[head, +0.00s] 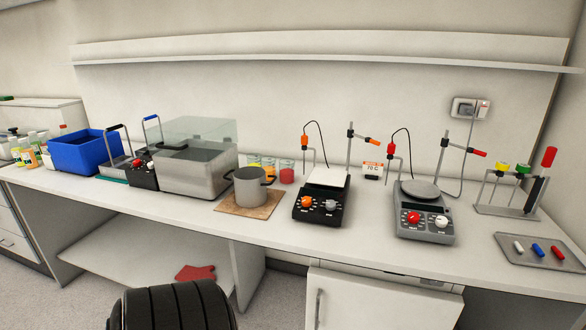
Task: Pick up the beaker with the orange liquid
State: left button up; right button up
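Small glass beakers stand in a row at the back of the bench, behind a grey pot. The beaker with orange liquid (268,167) appears to be the middle one, partly hidden by the pot's rim and handle. A beaker with yellow liquid (254,166) is to its left, and a beaker with red liquid (287,173) is to its right. They are small in the picture, so their exact spacing is hard to tell. Neither of my grippers is in view.
The grey pot (249,188) stands on a brown board in front of the beakers. A clear-lidded water bath (193,170) is to the left, a black hotplate stirrer (320,203) to the right. A shelf (320,62) runs above. The front bench edge is mostly clear.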

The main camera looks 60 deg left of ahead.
aim_at(269, 163)
jog(key=u, duration=0.35)
jog(key=i, duration=0.7)
jog(key=u, duration=0.7)
